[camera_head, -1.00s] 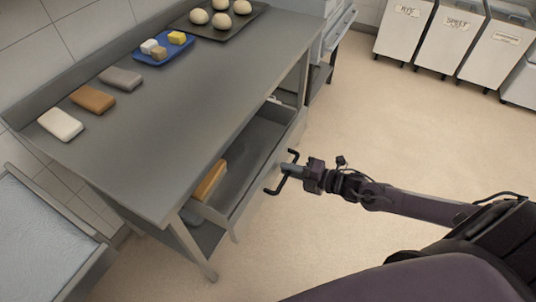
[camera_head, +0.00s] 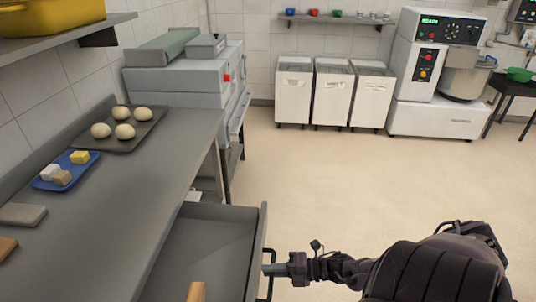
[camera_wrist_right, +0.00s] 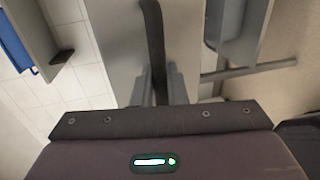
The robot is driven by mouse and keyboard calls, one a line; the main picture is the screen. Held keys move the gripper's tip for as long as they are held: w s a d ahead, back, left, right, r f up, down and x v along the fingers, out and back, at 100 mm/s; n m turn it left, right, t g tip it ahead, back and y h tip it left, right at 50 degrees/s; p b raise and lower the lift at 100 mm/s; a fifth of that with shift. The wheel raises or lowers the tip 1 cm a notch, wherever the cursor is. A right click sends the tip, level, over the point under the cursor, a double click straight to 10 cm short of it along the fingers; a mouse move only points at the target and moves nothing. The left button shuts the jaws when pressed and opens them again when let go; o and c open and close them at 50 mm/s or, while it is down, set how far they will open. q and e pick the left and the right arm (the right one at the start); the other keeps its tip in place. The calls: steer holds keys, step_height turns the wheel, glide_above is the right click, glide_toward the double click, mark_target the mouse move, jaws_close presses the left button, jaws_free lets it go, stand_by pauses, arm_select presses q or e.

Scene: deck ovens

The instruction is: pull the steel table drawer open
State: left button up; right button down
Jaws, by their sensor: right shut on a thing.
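The steel table's drawer (camera_head: 208,250) stands pulled out from under the tabletop, its grey inside showing. Its dark bar handle (camera_head: 270,255) is on the drawer front, facing right. My right gripper (camera_head: 270,268) is shut on this handle, its arm coming in from the lower right. In the right wrist view, the dark handle (camera_wrist_right: 153,35) runs between the two fingers of the gripper (camera_wrist_right: 158,85). The near end of the drawer is cut off by the head view's lower edge. My left gripper is not in view.
A wooden piece (camera_head: 196,292) lies in the drawer. The steel tabletop (camera_head: 130,210) holds a dough tray (camera_head: 118,142) and a blue tray (camera_head: 48,184). White bins (camera_head: 333,95) and a mixer (camera_head: 440,75) stand at the back. The floor (camera_head: 350,180) right of the drawer is clear.

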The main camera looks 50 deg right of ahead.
steer(key=c, duration=1.8)
jaws_free()
steer(key=v, duration=0.7)
steer(key=shift+s+d, duration=0.25)
steer(key=shift+d, duration=0.05)
